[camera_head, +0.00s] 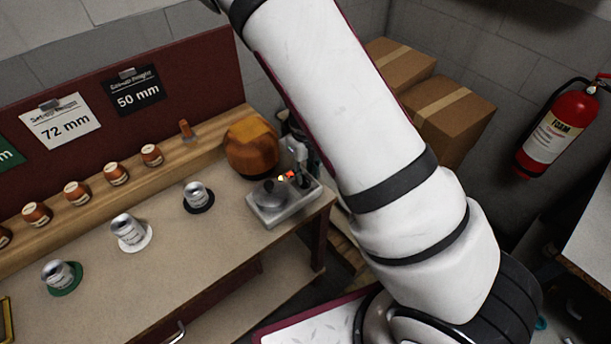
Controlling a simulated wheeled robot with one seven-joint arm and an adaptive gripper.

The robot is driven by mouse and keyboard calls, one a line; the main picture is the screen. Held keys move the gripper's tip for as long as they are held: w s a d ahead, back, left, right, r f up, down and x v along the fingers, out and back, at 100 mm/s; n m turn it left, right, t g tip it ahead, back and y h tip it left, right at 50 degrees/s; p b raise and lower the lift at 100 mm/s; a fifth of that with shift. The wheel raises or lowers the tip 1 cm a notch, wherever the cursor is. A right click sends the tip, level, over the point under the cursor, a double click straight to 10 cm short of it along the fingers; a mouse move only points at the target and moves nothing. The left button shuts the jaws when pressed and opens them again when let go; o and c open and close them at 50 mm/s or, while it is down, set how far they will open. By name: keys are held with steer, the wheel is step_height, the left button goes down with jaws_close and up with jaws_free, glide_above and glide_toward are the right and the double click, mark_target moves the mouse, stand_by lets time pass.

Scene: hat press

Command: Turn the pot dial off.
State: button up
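A grey box (284,207) sits at the right end of the workbench. A dark rounded knob-like part (270,194) is on its top, with small yellow and orange-red spots beside it. I cannot tell whether this part is the pot dial, nor read any setting on it. A rounded orange-brown pot-like thing (252,148) stands just behind the box. My white arm crosses the picture from the lower right to the top, right of the box, and leaves through the top edge. My gripper is not in view.
The workbench (190,243) holds several silver cups on round bases and a shelf of several copper-coloured pots. Grey fittings (297,148) stand behind the box, partly hidden by my arm. Cardboard boxes (447,112) and a red extinguisher (556,130) are at right. The bench's front is clear.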

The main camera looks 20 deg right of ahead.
steer(key=shift+f, duration=1)
jaws_close()
